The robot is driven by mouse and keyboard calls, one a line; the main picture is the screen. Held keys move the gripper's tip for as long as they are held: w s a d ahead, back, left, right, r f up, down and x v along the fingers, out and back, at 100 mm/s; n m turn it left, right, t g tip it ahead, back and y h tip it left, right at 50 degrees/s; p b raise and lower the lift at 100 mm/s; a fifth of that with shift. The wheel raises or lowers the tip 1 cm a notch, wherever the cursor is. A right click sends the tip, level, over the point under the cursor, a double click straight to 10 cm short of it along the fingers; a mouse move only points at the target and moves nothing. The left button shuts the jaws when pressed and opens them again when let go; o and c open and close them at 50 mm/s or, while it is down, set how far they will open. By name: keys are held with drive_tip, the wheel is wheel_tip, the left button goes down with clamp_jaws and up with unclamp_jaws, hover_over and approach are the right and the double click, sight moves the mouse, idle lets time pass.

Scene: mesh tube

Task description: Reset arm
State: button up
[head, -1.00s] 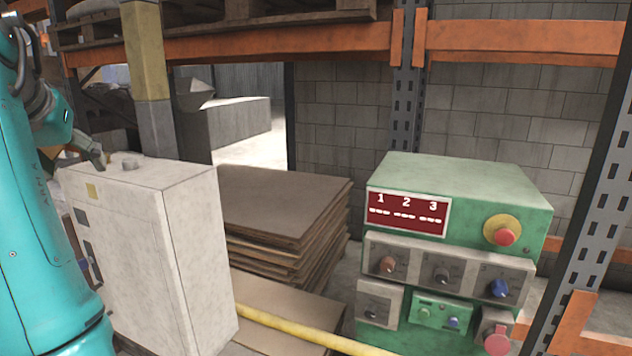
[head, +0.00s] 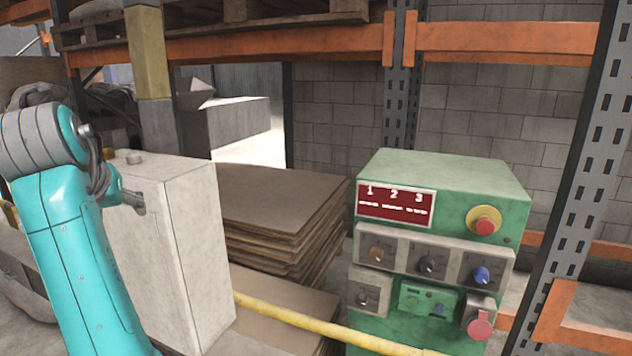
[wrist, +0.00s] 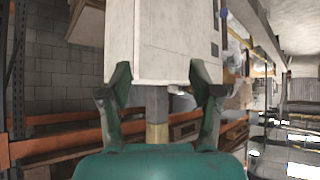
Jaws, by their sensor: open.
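My turquoise arm (head: 85,270) stands at the left of the head view, with its grey joint (head: 35,140) at the top. A teal link with a grey tip (head: 135,204) shows in front of the white cabinet (head: 205,260); most of the gripper is hidden in that view. In the wrist view my gripper (wrist: 160,76) is open, its two dark green fingers wide apart with nothing held between them. The white cabinet (wrist: 160,40) fills the space beyond the fingertips; I cannot tell the exact gap.
A green control box (head: 450,180) with knobs and red buttons stands at the right. Stacked cardboard sheets (head: 270,205) lie between it and the cabinet. A yellow bar (head: 310,323) crosses in front. Orange rack beams (head: 520,37) run behind.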

drive_tip(key=w+d+f, duration=0.2)
drive_tip(key=d+f, duration=0.2)
drive_tip(key=f, duration=0.6)
drive_tip(key=w+d+f+t, duration=0.1)
drive_tip(key=d+f, duration=0.3)
drive_tip(key=f, duration=0.5)
drive_tip(key=w+d+f, duration=0.2)
drive_tip(key=d+f, duration=0.2)
drive_tip(key=f, duration=0.6)
drive_tip(key=s+d+f+t, duration=0.1)
drive_tip(key=s+d+f, duration=0.4)
drive_tip(key=d+f, duration=0.45)
drive_tip(key=s+d+f+t, duration=0.1)
drive_tip(key=s+d+f, duration=0.4)
drive_tip(key=d+f, duration=0.45)
drive_tip(key=s+d+f+m+t+h, duration=0.1)
drive_tip(key=s+d+f, duration=0.2)
drive_tip(key=s+d, duration=0.6)
drive_tip(key=s+d+f+m, duration=0.1)
drive_tip(key=s+d+f, duration=0.35)
drive_tip(key=s, duration=0.85)
drive_tip(key=s+d+r+m+t+h, duration=0.1)
drive_tip(key=s+d+r, duration=0.3)
drive_tip(key=s+r, duration=0.3)
drive_tip(key=s+d+r+m+t+h, duration=0.1)
drive_tip(key=s+d+r, duration=0.3)
drive_tip(key=s, duration=1)
wheel_tip(320, 180, up, 4)
drive_tip(key=shift+f, duration=0.1)
